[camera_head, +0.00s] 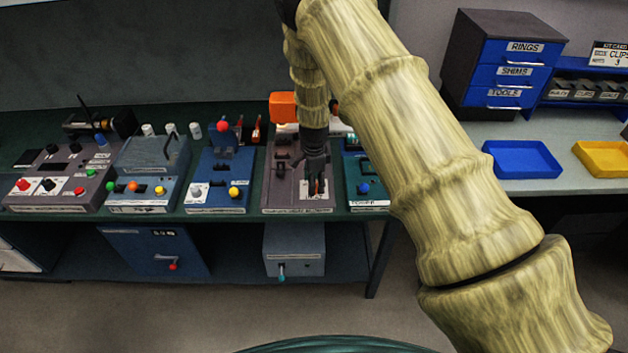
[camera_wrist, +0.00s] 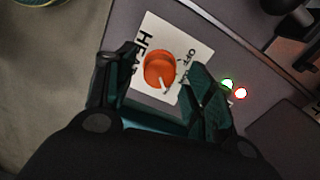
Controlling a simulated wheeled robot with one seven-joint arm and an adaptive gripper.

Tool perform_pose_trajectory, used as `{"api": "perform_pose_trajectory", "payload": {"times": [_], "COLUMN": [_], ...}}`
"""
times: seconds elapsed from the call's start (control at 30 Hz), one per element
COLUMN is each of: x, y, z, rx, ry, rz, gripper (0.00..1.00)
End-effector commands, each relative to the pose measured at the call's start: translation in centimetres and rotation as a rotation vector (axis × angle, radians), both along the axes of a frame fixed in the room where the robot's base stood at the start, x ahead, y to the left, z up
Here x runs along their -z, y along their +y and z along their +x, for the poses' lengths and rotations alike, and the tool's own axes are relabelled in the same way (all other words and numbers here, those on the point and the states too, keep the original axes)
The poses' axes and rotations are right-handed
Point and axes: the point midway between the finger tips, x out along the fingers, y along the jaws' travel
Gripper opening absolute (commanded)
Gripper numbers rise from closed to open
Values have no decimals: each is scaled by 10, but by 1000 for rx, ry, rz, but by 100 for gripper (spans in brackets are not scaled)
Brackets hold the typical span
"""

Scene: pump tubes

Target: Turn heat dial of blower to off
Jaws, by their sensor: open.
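The heat dial (camera_wrist: 158,68) is an orange round knob with a white pointer. It sits on a white plate (camera_wrist: 196,38) lettered HEAT and OFF. The pointer is at the knob's lower right edge in the wrist view, away from the OFF lettering. The plate is at the front of the grey blower unit (camera_head: 272,188), which has an orange part (camera_head: 283,107) at its back. My gripper (camera_wrist: 163,62) is open, with one finger on each side of the dial. In the head view my gripper (camera_head: 317,188) points down over the plate and hides most of the dial. I cannot tell whether the fingers touch it.
A blue unit (camera_head: 216,180) stands left of the blower and a teal unit (camera_head: 364,185) right. Blue (camera_head: 523,160) and yellow (camera_head: 603,158) trays lie on the right counter.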

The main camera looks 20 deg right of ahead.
Motion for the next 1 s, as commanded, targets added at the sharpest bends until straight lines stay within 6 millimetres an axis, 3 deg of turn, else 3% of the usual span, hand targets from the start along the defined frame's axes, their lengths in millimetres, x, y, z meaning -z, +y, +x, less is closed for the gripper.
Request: {"api": "perform_pose_trajectory", "payload": {"times": [0.37,0.63,1.0], "x": [4,3,4], "y": [0,0,0], "z": [0,0,0], "rx": [0,0,-50], "ry": [0,0,-1], "rz": [0,0,0], "gripper": [53,6,6]}}
